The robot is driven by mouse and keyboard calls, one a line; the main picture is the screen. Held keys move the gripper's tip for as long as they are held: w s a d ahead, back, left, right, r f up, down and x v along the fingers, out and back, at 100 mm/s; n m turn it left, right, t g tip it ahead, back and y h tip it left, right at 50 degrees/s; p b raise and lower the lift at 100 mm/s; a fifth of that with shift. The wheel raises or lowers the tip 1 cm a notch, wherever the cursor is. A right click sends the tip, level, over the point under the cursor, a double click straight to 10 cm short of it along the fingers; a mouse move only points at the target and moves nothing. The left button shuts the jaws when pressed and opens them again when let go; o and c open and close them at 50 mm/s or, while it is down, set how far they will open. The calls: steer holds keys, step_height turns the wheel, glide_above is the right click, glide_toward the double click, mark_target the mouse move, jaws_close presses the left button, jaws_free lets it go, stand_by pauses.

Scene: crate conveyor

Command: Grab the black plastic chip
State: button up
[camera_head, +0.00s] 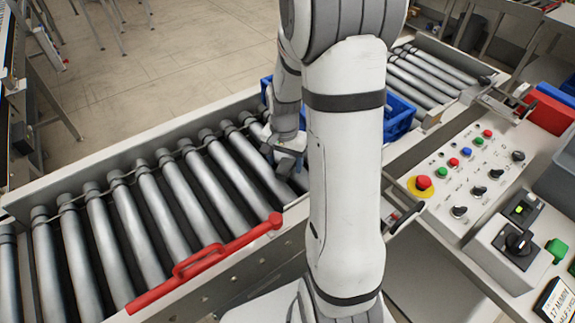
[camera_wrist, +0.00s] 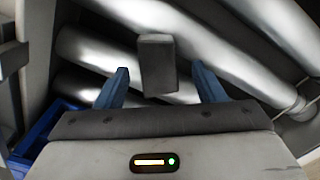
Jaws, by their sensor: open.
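In the wrist view, a small dark grey-black block (camera_wrist: 156,63), which looks like the black plastic chip, shows between the two blue fingers of my gripper (camera_wrist: 160,70). The fingers stand apart, with a gap on each side of the block, and neither touches it. Rollers show behind the block; I cannot tell whether it rests on them. In the head view, my gripper (camera_head: 289,160) is low over the roller conveyor (camera_head: 165,208), beside the blue crate. The chip cannot be made out there.
A blue crate (camera_head: 399,118) stands on the conveyor, partly hidden behind my arm. A red bar (camera_head: 205,262) runs along the conveyor's near edge. A control panel (camera_head: 470,165) with several coloured buttons and knobs is at the right, with a red bin (camera_head: 548,110) beyond it.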

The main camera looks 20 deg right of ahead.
steer(key=shift+f, duration=0.2)
steer(key=c, duration=1.1)
steer(key=shift+o, duration=0.2)
steer(key=shift+r, duration=0.1)
